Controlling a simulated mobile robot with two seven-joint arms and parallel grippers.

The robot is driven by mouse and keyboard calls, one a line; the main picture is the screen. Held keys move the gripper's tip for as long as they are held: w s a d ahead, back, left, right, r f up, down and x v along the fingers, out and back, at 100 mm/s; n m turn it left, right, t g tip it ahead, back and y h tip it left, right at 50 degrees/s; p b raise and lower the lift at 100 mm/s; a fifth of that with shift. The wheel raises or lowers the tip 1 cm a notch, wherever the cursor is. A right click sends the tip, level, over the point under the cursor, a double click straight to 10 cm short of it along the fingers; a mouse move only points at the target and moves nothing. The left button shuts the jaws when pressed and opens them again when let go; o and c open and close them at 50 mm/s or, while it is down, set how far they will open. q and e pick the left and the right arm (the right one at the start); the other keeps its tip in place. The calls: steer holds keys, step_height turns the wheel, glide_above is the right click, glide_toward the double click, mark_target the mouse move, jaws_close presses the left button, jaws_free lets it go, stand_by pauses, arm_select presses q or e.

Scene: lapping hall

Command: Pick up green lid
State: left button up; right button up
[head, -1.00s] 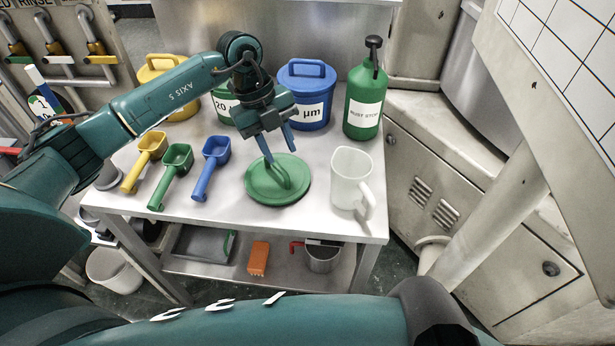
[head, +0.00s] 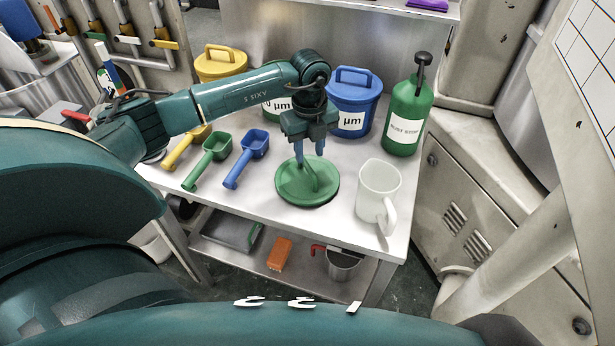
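The green lid (head: 290,193) is a round disc with a raised bar handle, lying flat on the steel table. My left gripper (head: 311,161) points down over it from above. Its two blue fingers are apart, with the tips at the height of the handle, one to each side of it as far as I can see. Contact with the handle is not clear. The lid appears to rest on the table. My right gripper is not in view.
The steel table (head: 225,205) also holds a white jug (head: 378,190), a green spray bottle (head: 405,115), a blue tub (head: 355,100), a yellow tub (head: 220,63), a partly hidden green tub (head: 278,106), and yellow (head: 185,150), green (head: 208,160) and blue (head: 247,157) scoops.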

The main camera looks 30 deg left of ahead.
mark_target(307, 164)
arm_select(q)
steer(key=f, duration=0.3)
steer(key=f+p, duration=0.1)
steer(key=shift+s+f, duration=0.25)
steer(key=shift+s, duration=0.15)
steer(key=shift+f, duration=0.4)
jaws_close()
